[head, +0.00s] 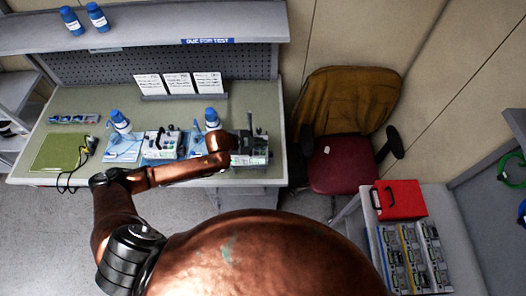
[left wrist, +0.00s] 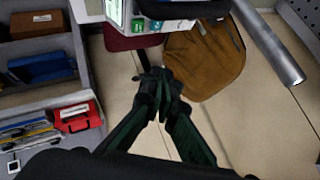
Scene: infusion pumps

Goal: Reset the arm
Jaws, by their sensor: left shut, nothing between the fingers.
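My left arm (head: 160,176) reaches over the workbench from the left. My left gripper (left wrist: 160,82) is shut and empty in the left wrist view, with its dark fingertips together. In the head view its wrist end is beside an infusion pump (head: 250,152) at the right end of the bench and partly overlaps it. The lower part of a pump (left wrist: 150,18) shows at the top of the left wrist view, beyond the fingertips. Another pump (head: 161,144) stands on the bench to the left. My right gripper is not in view.
The bench (head: 110,182) also holds blue-capped bottles (head: 119,121), a green mat (head: 60,152) and cards (head: 179,85). A red and brown chair (head: 343,165) stands to its right. A cart at the lower right carries a red box (head: 399,199) and several pumps (head: 414,255).

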